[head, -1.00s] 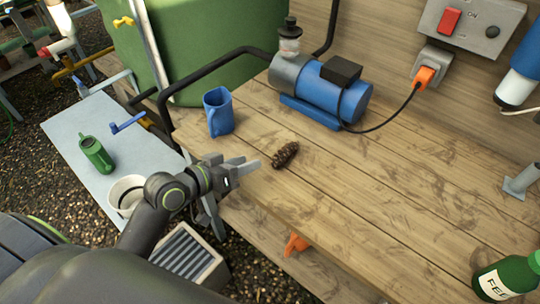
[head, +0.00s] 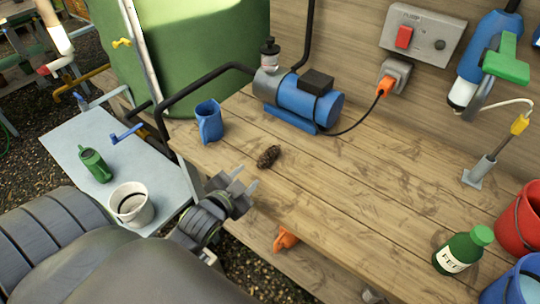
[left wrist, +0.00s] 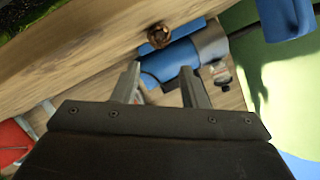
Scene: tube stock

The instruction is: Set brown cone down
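The brown cone (head: 268,157) lies on the wooden bench (head: 330,190), near its front edge and in front of the blue pump. In the left wrist view the cone (left wrist: 159,36) shows end-on, beyond my fingertips and apart from them. My left gripper (head: 243,186) is at the bench's front edge, to the lower left of the cone. Its two fingers are apart with nothing between them, and they also show in the left wrist view (left wrist: 160,75). My right gripper is not in these views.
A blue jug (head: 209,122) stands left of the cone. The blue pump (head: 305,99) is behind it. A green bottle (head: 463,248), red bucket (head: 518,220) and blue bucket (head: 515,284) are at the right. A grey side table (head: 110,145) holds a green can and white pot. The bench's middle is clear.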

